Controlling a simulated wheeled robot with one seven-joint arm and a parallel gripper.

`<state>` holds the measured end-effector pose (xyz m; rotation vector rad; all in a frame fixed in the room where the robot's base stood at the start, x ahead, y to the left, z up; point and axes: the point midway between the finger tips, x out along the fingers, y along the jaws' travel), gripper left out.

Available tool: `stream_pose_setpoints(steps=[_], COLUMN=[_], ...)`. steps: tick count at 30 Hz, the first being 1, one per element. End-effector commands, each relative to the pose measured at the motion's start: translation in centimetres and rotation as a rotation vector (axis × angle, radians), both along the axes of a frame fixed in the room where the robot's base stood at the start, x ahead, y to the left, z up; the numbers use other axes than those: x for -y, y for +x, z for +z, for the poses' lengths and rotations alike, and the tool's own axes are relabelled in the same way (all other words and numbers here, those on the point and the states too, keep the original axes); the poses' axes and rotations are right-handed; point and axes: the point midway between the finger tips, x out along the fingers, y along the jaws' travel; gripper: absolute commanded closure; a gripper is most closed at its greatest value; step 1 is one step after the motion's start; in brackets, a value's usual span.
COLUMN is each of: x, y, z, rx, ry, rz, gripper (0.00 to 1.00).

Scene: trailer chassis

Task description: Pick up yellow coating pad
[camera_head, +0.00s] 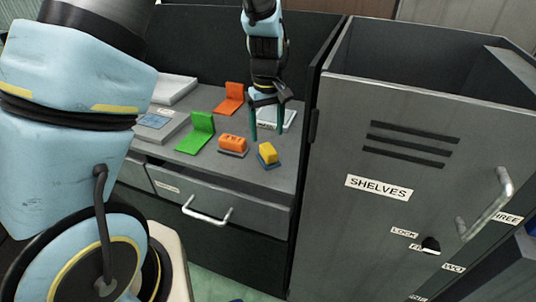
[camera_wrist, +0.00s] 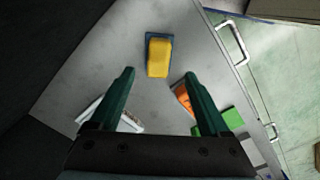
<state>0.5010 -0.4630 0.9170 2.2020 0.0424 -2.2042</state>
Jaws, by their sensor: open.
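The yellow coating pad (camera_head: 268,153) sits on a small dark blue base on the grey worktop, near its front right edge. In the wrist view the yellow pad (camera_wrist: 158,56) lies ahead of the fingertips, centred between them. My gripper (camera_head: 267,137) is above the worktop with its green fingers pointing down, behind the pad in the head view. In the wrist view its fingers (camera_wrist: 160,74) are apart with nothing between them.
An orange block (camera_head: 233,144) on a base stands just left of the pad. Green (camera_head: 198,132) and orange (camera_head: 230,98) L-shaped pieces lie farther left and back. The grey shelves cabinet (camera_head: 400,190) rises close on the right. A drawer handle (camera_head: 207,214) projects below the worktop.

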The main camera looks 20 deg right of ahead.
Motion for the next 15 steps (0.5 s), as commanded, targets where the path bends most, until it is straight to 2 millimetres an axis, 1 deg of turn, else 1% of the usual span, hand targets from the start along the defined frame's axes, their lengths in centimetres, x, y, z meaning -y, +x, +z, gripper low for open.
stream_pose_setpoints(steps=[3,11,15], x=[-0.1,0.0,0.2], y=[0.0,-0.1,-0.2], z=[-1.4,-3.2,-4.9], rx=[-0.002,-0.002,-0.002], ry=[0.002,0.002,0.002], rz=[0.000,0.000,0.000], gripper=[0.20,0.20,0.20])
